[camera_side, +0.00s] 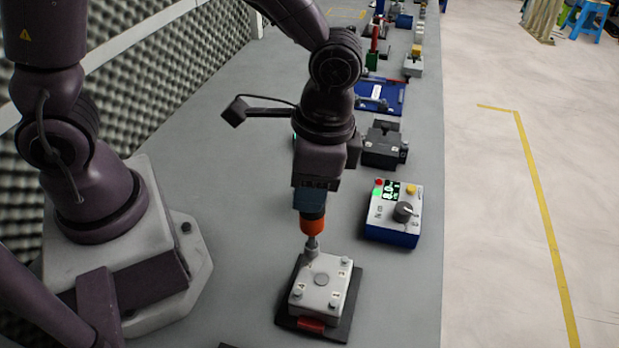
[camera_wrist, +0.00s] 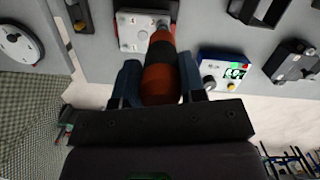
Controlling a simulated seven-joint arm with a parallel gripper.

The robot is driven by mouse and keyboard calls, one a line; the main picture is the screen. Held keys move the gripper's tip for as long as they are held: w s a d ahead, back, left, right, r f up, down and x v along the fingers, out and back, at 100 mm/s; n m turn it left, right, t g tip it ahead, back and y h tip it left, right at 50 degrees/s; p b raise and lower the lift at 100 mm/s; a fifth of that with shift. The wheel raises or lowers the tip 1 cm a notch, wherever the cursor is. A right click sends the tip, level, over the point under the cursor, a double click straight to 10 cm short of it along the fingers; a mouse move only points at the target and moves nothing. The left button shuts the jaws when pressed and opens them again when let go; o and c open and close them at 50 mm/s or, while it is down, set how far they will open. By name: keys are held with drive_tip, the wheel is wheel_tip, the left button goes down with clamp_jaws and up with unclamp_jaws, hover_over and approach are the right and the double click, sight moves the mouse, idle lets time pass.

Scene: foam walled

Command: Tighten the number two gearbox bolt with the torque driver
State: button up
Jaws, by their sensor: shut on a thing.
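My gripper (camera_side: 311,200) is shut on the torque driver (camera_side: 312,226), which has an orange and dark handle and a metal shaft. The driver points down, and its tip is at the far left corner of the white gearbox (camera_side: 321,282), on or just above the bolt there; I cannot tell whether they touch. The tip covers that bolt. Other corners carry bolts and small number labels, too small to read surely. In the wrist view the driver (camera_wrist: 160,77) lies between both fingers and reaches to a corner of the gearbox (camera_wrist: 133,35).
The gearbox sits on a dark plate (camera_side: 345,322) with a red block at its front. A blue and white control box (camera_side: 393,213) with a lit display and knob stands to the right. A dark fixture (camera_side: 384,146) and other tools line the bench behind. Foam wall at left.

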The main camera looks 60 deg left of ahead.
drive_tip(key=shift+f, duration=0.65)
idle(2.2)
drive_tip(key=shift+r, duration=2.5)
